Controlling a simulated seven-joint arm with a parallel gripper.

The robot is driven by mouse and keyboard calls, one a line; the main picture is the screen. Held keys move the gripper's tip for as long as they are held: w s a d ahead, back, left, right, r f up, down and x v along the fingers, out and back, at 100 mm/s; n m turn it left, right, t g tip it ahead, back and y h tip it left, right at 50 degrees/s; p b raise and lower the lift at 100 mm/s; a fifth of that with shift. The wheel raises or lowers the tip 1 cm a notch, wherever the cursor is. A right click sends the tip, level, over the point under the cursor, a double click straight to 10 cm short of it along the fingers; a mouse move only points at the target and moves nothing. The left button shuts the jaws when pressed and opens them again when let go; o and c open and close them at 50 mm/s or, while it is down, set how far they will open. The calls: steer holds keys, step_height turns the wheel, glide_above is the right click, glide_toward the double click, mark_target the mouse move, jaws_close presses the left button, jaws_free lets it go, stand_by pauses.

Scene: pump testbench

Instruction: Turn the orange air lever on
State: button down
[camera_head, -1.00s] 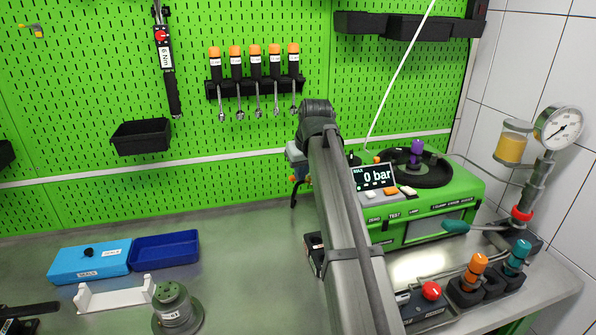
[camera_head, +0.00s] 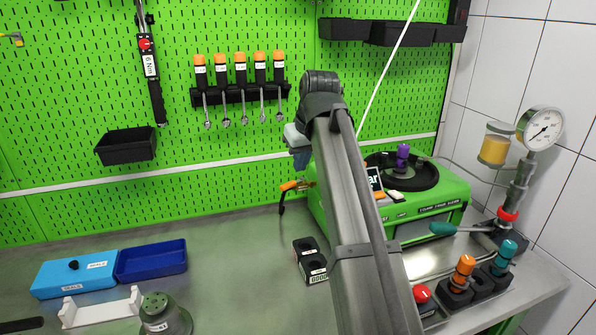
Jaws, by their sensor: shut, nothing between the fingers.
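The orange air lever (camera_head: 297,185) shows at the left side of the green pump unit (camera_head: 430,205), low against the pegboard, with a dark curved piece hanging below it. My gripper (camera_head: 302,160) shows only in part, as a grey-blue body with a dark lower end, just above and close to the lever. My arm hides the rest of it. It is shut with nothing held. I cannot tell whether it touches the lever. The pump's display (camera_head: 374,181) is mostly covered by my arm.
A red button (camera_head: 422,294), an orange-capped valve (camera_head: 463,270) and a teal-capped valve (camera_head: 504,256) stand at the right. The bench between the blue trays (camera_head: 150,262) and black block is clear.

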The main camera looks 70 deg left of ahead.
mark_target(294, 181)
steer(key=shift+a+f+n+g, duration=0.2)
steer(key=shift+a+f+n, duration=0.35)
steer(key=shift+a+f, duration=0.65)
steer(key=shift+a+f+n+g, duration=0.2)
steer(key=shift+a+f+n, duration=0.4)
steer(key=shift+f, duration=1.1)
steer(key=shift+a+f+n+g, duration=0.2)
steer(key=shift+a+f+n, duration=0.25)
steer(key=shift+a+f, duration=0.75)
steer(key=shift+d+f, duration=0.25)
